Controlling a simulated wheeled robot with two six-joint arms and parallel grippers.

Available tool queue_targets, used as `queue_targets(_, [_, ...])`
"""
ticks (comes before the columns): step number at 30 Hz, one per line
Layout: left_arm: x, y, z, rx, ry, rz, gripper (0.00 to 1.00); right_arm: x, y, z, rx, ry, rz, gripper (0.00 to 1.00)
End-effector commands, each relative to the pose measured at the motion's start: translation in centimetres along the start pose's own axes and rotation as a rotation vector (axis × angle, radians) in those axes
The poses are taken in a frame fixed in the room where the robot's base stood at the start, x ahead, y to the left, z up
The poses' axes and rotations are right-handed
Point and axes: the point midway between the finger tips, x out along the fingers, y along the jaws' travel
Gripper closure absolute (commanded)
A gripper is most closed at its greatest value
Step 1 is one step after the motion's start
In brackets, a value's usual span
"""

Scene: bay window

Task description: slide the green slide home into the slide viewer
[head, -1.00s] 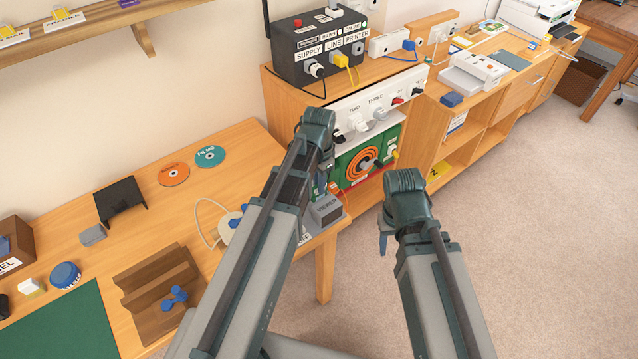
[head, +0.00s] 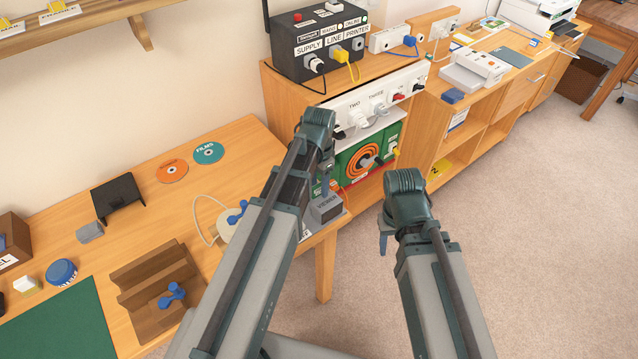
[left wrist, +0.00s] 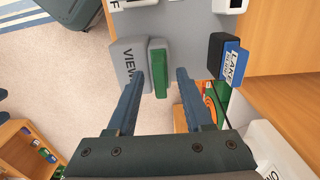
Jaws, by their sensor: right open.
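The grey slide viewer (head: 327,208) stands at the right end of the wooden table, partly behind my left arm. In the left wrist view the viewer (left wrist: 128,66) is at upper left, and the green slide (left wrist: 158,62) stands right beside it. My left gripper (left wrist: 160,76) is open. Its fingers lie on either side of the slide's near end, with a gap on both sides. In the head view my left gripper (head: 324,185) is over the viewer, mostly hidden by its wrist. My right gripper (head: 385,244) is open and empty over the floor.
A blue slide labelled LAKE (left wrist: 235,62) with a black block (left wrist: 215,56) stands to the right of the green slide. The wooden cabinet (head: 288,112) with plugs and a cable reel (head: 362,163) is close behind the viewer. Carpet (head: 530,250) is clear at right.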

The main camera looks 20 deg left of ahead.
Motion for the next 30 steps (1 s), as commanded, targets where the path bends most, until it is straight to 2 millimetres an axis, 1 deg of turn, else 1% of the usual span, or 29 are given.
queue_targets(8, [-0.1, 0.0, 0.0, 0.0, 0.0, 0.0, 0.49, -0.1, 0.0, 0.0, 0.0, 0.0, 0.0, 0.5])
queue_targets(14, [-1.0, 0.0, 0.0, 0.0, 0.0, 0.0, 0.49, -1.0, 0.1, 0.1, 0.0, 0.0, 0.0, 0.5])
queue_targets(20, [-3.2, 0.0, 0.0, 0.0, 0.0, 0.0, 0.49, -3.2, 0.3, 0.2, 0.0, 0.0, 0.0, 0.5])
queue_targets(30, [-8.4, 0.0, 0.0, 0.0, 0.0, 0.0, 0.49, -8.3, 0.8, 0.5, 0.0, 0.0, 0.0, 0.5])
